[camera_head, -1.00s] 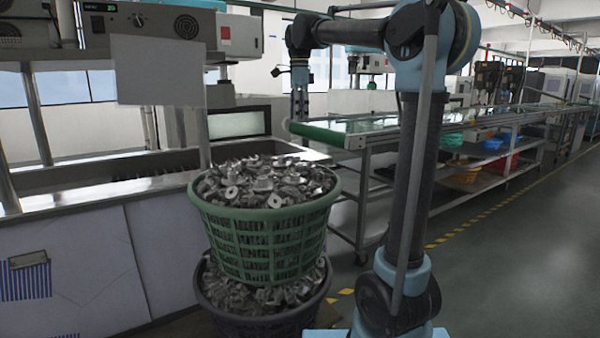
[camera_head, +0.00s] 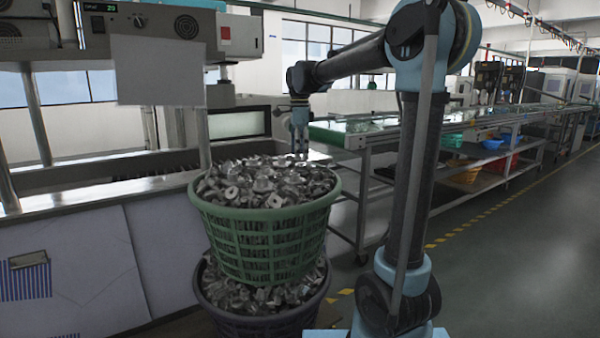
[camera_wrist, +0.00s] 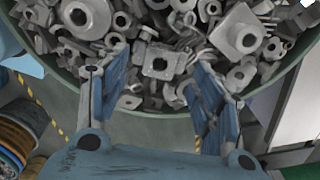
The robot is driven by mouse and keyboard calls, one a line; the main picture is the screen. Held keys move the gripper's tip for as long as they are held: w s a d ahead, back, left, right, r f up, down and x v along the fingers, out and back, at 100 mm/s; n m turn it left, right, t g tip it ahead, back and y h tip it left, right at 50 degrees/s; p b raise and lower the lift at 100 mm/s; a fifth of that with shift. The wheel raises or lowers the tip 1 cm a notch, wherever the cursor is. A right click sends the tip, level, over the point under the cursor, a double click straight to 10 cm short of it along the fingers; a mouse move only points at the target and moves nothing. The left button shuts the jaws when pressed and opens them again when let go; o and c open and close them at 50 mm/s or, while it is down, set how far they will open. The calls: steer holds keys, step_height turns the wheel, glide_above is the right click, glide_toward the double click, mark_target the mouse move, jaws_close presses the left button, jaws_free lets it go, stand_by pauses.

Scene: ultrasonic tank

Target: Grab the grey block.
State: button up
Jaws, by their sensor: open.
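Many grey metal parts fill the green basket (camera_head: 265,240); the wrist view shows its rim (camera_wrist: 150,128). I cannot tell which block the task names. My gripper (camera_head: 300,152) points down over the back right of the heap, and its open fingers show in the wrist view (camera_wrist: 162,66) with nothing held. Whether the fingertips touch the parts is unclear.
A second, dark basket (camera_head: 262,322) of metal parts stands under the green one. The steel tank bench (camera_head: 100,185) is at the left, with a hanging grey panel (camera_head: 158,70). A green conveyor table (camera_head: 345,133) stands behind. The floor at the right (camera_head: 500,260) is clear.

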mark_target(301, 168)
steer(key=shift+w+d+f, duration=0.1)
steer(key=shift+d+f, duration=0.05)
steer(key=shift+f, duration=0.95)
steer(key=shift+d+f, duration=0.1)
steer(key=shift+f, duration=1)
steer(key=c, duration=1.2)
